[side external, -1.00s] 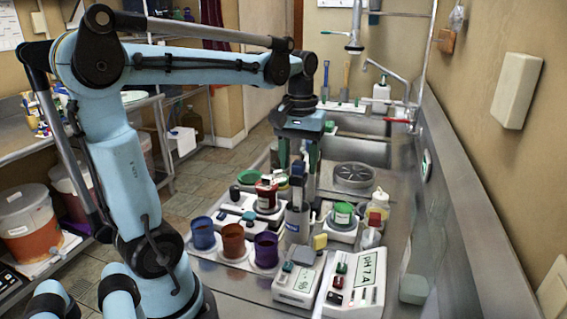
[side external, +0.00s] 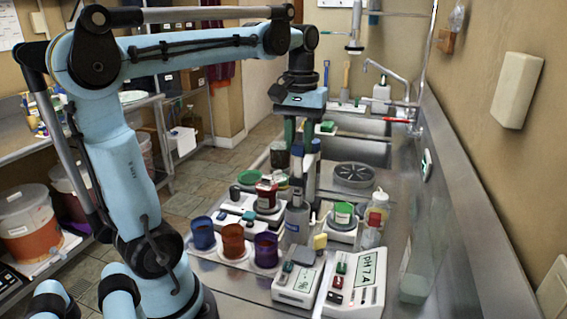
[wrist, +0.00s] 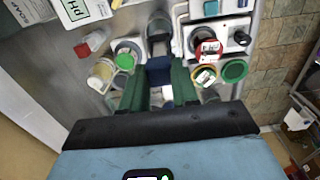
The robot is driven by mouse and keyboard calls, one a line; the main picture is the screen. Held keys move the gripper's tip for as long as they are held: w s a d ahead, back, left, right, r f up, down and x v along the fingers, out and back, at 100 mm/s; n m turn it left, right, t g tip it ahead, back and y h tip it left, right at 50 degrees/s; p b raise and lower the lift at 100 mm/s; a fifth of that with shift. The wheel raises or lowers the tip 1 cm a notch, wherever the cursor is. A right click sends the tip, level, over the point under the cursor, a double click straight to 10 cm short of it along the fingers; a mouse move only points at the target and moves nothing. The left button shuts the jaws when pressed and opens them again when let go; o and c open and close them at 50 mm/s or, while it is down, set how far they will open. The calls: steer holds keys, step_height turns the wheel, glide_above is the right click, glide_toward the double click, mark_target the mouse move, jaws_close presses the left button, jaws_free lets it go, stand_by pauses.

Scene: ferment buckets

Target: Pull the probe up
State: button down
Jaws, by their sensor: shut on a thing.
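The probe shows a dark blue cap (wrist: 159,71) between the two green fingers in the wrist view. My gripper (side external: 298,147) is shut on this cap and holds it above the bench in the side view. The probe's blue cap (side external: 297,151) sits over a grey holder (side external: 297,218). The fingers partly hide the probe, and I cannot tell whether its lower end is clear of the holder.
Blue, brown and purple cups (side external: 266,249) stand left of the holder. A red-labelled jar (side external: 266,195) and a green-lidded jar (side external: 343,213) stand close by. A pH meter (side external: 353,283) is in front. The wall is at right.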

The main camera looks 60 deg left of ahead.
steer(key=shift+r, duration=0.8)
steer(key=c, duration=0.8)
jaws_free()
steer(key=shift+c, duration=0.2)
step_height(320, 180, up, 12)
